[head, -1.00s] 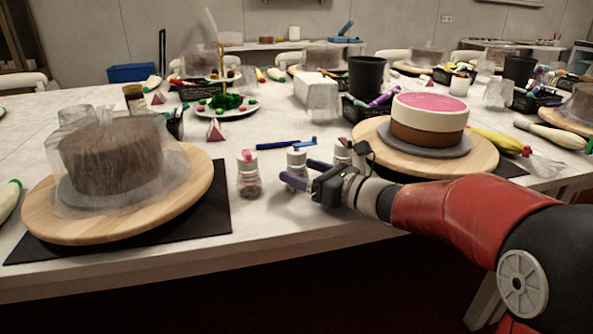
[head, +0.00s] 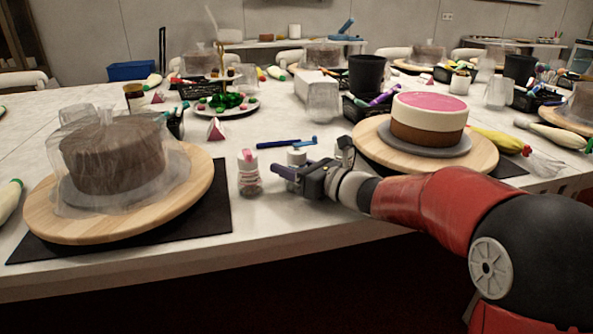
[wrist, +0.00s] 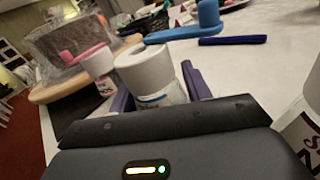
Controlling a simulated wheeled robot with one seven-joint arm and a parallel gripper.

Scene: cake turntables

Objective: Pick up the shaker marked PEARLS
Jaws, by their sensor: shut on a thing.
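My gripper (head: 290,167) is at the front edge area of the table, its purple fingers closed around a white-lidded shaker (head: 296,157). In the wrist view that shaker (wrist: 146,72) stands between the fingers (wrist: 158,92); its label has bluish print too small to read. A pink-lidded shaker (head: 249,177) stands just left of the gripper, and it also shows in the wrist view (wrist: 97,62). A third shaker (head: 344,152) stands to the right behind my wrist; part of its dark lettering shows in the wrist view (wrist: 303,128). I cannot read PEARLS on any label.
A turntable (head: 190,195) with a plastic-covered brown cake (head: 112,155) is at the left. Another turntable (head: 480,158) with a pink-topped cake (head: 428,122) is at the right. A blue tool (head: 285,143) lies behind the shakers. The table's front edge is close below.

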